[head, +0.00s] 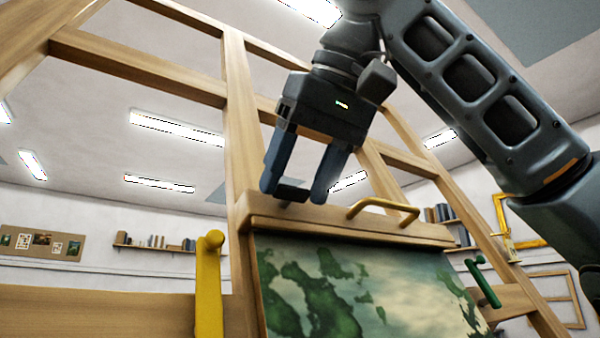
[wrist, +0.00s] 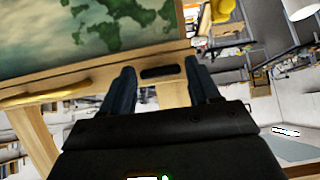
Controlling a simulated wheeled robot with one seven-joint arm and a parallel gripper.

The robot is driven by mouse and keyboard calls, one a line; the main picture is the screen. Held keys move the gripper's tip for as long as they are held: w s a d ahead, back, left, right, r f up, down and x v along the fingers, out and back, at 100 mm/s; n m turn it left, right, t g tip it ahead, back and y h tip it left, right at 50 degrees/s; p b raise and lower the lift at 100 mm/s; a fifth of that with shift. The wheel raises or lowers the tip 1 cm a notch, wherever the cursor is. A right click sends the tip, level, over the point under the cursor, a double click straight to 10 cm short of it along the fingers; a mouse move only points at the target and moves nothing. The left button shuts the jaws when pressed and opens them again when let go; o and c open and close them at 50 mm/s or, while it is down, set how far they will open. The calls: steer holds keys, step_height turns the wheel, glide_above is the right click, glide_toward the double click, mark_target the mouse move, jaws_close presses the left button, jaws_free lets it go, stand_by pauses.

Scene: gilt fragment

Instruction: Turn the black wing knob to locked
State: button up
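The black wing knob (head: 291,193) sits on the top wooden bar of the easel, above a painted canvas (head: 360,290). In the wrist view the wing knob (wrist: 160,72) is a short dark bar lying across the gap between my fingers. My gripper (head: 296,192) points down with one finger on each side of the knob. In the wrist view my gripper (wrist: 162,74) is open, with a small gap seen between the knob and each fingertip. I see no lock marking.
A brass-coloured handle (head: 383,209) stands on the same bar, right of my gripper. A yellow lever (head: 208,285) is at the left and a green lever (head: 483,283) at the right. Wooden easel uprights (head: 238,120) rise close behind my gripper.

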steer(key=shift+o, duration=1.1)
steer(key=b+v, duration=0.1)
steer(key=v, duration=0.7)
steer(key=shift+f, duration=0.1)
